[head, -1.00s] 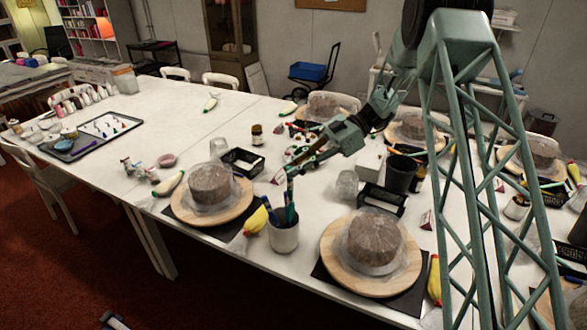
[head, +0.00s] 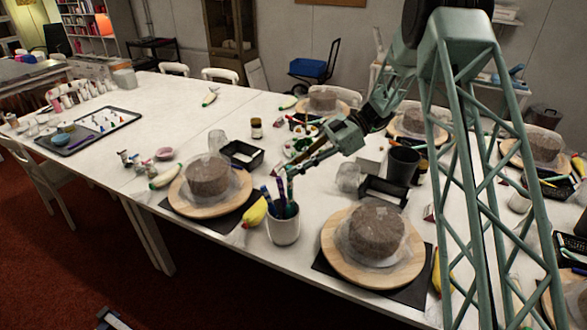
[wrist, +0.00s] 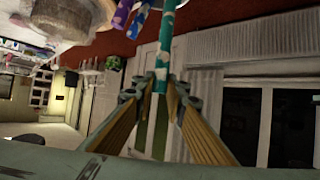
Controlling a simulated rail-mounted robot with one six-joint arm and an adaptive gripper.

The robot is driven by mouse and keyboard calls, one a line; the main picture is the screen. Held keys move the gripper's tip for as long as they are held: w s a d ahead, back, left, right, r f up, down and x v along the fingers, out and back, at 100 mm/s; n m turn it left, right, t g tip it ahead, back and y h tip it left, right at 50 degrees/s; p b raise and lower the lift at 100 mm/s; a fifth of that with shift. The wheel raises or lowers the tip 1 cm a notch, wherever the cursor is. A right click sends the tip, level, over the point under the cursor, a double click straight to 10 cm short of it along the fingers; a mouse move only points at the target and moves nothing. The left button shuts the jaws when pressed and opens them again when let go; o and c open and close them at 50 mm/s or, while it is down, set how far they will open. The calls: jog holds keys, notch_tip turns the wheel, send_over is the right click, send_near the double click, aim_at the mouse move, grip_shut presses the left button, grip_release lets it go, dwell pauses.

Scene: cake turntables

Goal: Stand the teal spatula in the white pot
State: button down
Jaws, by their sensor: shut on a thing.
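The white pot (head: 283,231) stands upright near the table's front edge, between two cakes. Blue and purple handled tools (head: 274,195) lean in it; they show at the top of the wrist view (wrist: 122,14). My gripper (head: 284,172) is above the pot, shut on the teal spatula (head: 290,190). In the wrist view the teal and white spatula (wrist: 164,45) runs up from between the fingers. Its lower part reaches the pot's mouth in the head view. I cannot tell how deep it goes, as the pot wall hides the end.
Wrapped cakes on wooden turntables stand left (head: 208,176) and right (head: 376,235) of the pot. A clear cup (head: 349,177), a black tray (head: 383,191) and a dark cup (head: 402,165) stand behind to the right.

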jog(key=shift+f+b, duration=1.45)
jog(key=shift+f, duration=0.15)
jog(key=c, duration=2.5)
grip_release()
jog(key=shift+c, duration=0.2)
jog(key=shift+d, duration=0.15)
jog(key=v, duration=1.1)
jog(key=shift+d+r, duration=0.2)
jog(key=shift+d, duration=0.05)
jog(key=shift+w, duration=0.15)
